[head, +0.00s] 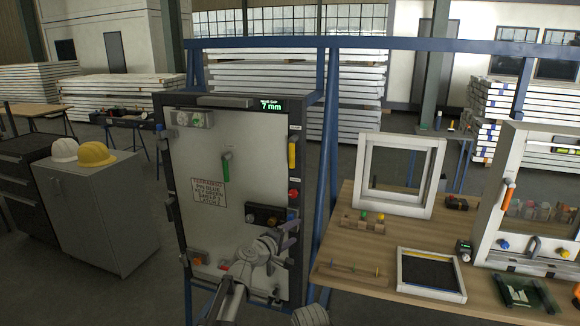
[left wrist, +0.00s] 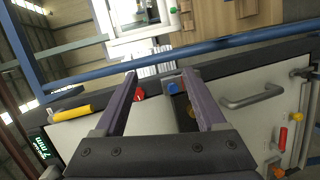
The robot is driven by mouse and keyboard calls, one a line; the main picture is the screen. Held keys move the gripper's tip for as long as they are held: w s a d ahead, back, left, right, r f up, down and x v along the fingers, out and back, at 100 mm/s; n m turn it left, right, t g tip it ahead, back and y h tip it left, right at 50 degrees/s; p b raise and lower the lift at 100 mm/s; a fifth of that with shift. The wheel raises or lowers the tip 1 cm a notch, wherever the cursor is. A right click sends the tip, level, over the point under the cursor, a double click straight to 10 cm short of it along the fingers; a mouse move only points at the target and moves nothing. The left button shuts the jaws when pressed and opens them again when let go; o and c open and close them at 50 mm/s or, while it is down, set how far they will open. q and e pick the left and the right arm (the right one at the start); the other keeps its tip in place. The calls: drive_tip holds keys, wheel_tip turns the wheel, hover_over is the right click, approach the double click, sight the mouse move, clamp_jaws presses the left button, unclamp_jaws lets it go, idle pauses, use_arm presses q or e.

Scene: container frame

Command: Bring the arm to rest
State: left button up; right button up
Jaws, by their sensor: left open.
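My left arm rises from the bottom of the head view, in front of the lower part of a pale door panel in a dark frame (head: 180,240). My left gripper (head: 293,222) is at the panel's right side, by a dark block with coloured knobs (head: 262,216). In the left wrist view the gripper (left wrist: 160,78) has its two fingers apart, with nothing held between them. A red knob (left wrist: 139,95) and a blue knob (left wrist: 172,82) show near the fingertips. I cannot tell whether a finger touches anything. My right gripper is not in view.
The panel carries a yellow handle (head: 292,156), a green handle (head: 226,163) and a display reading 7 mm (head: 271,105). A blue post (head: 326,150) stands beside it. A wooden table (head: 345,245) with a white frame (head: 440,195) is at right; a grey cabinet (head: 110,215) is at left.

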use_arm(q)
drive_tip(key=s+a+f+m+g+y, duration=0.1)
drive_tip(key=s+a+f+m+g, duration=0.1)
drive_tip(key=s+f+m+g, duration=0.55)
drive_tip(key=s+a+f+m+g+y, duration=0.15)
drive_tip(key=s+a+f+y, duration=0.3)
drive_tip(key=s+a, duration=0.55)
drive_tip(key=s+a+f+m+g+y, duration=0.1)
drive_tip(key=s+a+f+g+y, duration=0.35)
drive_tip(key=s, duration=0.95)
drive_tip(key=s+d+m, duration=0.4)
drive_tip(key=d, duration=0.6)
drive_tip(key=shift+s+d+f, duration=0.2)
drive_tip(key=shift+s+f, duration=0.2)
drive_tip(key=shift+f, duration=0.05)
